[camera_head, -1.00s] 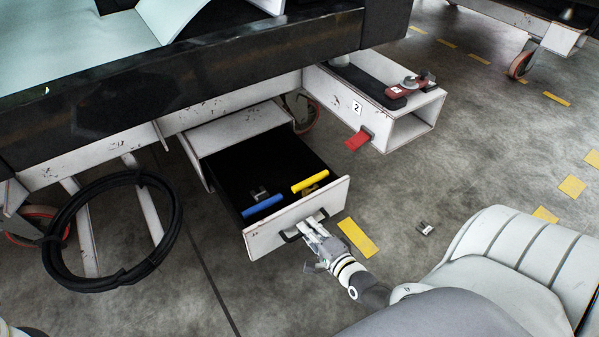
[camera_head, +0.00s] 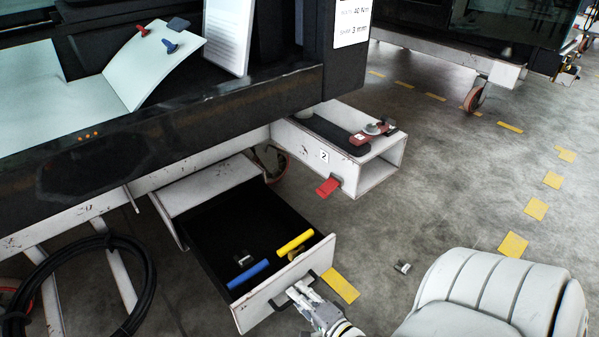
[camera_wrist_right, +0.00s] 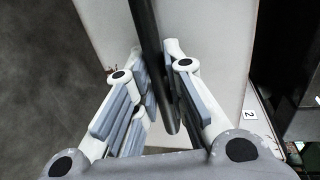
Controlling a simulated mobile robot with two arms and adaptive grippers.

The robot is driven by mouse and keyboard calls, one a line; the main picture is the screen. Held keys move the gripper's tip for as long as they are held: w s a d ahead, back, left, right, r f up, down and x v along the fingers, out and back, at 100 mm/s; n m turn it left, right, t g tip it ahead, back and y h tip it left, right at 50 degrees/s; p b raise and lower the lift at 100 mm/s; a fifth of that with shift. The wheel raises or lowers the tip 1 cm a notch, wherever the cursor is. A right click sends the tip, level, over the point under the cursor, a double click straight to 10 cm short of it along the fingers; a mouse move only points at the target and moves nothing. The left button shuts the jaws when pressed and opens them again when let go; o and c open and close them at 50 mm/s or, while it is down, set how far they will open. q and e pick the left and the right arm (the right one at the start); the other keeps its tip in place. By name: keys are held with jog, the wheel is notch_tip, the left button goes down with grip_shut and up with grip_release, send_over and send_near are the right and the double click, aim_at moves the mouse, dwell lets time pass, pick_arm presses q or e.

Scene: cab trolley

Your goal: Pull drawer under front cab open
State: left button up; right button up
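The drawer (camera_head: 213,231) under the front cab stands well open, showing its black inside and white front panel (camera_head: 262,302). A dark handle (camera_head: 281,305) is on the front panel, partly hidden by my right gripper (camera_head: 298,291). In the right wrist view the handle is a black bar (camera_wrist_right: 152,45) running between the fingers of my right gripper (camera_wrist_right: 161,95), which are closed in on it from both sides. A blue-handled tool (camera_head: 248,274) and a yellow-handled tool (camera_head: 295,243) lie in the drawer. My left gripper is not in view.
A white box beam (camera_head: 376,174) marked 2, with a red tab (camera_head: 328,187), sticks out right of the drawer. A coiled black cable (camera_head: 148,290) hangs at left. A small metal part (camera_head: 403,267) lies on the floor. The floor at right is mostly clear.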

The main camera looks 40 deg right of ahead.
jog(key=o, duration=0.4)
jog(key=shift+c, duration=0.2)
jog(key=s+r, duration=0.2)
jog(key=s, duration=0.9)
jog(key=shift+s+a+r, duration=0.15)
jog(key=shift+s+a, duration=0.2)
